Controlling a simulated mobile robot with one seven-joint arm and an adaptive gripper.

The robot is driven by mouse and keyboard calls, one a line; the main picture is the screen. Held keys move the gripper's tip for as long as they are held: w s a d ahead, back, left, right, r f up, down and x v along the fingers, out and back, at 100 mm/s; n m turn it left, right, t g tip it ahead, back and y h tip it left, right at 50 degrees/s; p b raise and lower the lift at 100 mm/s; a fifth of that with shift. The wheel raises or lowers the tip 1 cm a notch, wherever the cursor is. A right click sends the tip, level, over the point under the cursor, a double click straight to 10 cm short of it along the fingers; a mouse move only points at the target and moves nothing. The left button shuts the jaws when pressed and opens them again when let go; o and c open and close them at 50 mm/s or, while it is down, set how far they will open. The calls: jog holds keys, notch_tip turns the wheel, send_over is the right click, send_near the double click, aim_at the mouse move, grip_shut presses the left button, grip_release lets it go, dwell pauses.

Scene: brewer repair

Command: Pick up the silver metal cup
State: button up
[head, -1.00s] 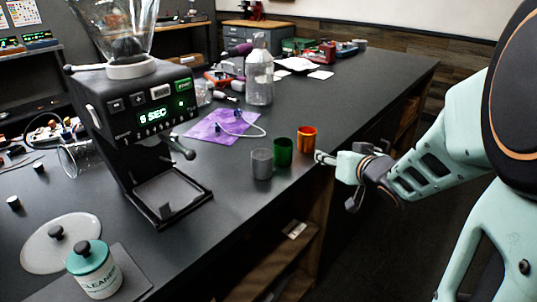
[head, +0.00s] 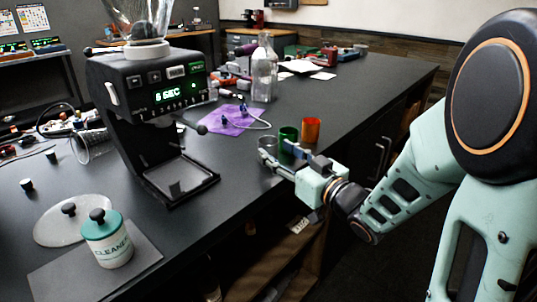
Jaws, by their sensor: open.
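The silver metal cup (head: 267,143) stands on the dark counter, leftmost in a row with a green cup (head: 288,136) and an orange cup (head: 311,129). My gripper (head: 276,157) reaches in from the right over the counter's front edge. Its fingers point left toward the silver cup and cover its lower part and part of the green cup. The gripper is open. I cannot tell whether a finger touches the silver cup.
A black grinder (head: 150,105) with a lit display stands to the left. A cleaner jar (head: 107,244) and a clear lid (head: 62,228) are at front left. The counter (head: 376,88) is clear at right.

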aim_at(274, 146)
jog(key=x, duration=0.5)
jog(key=shift+w+b, duration=0.15)
jog(key=shift+b, duration=0.15)
jog(key=shift+d+r, duration=0.1)
jog(key=c, duration=1)
jog(key=shift+o, duration=0.2)
jog(key=shift+r, duration=0.2)
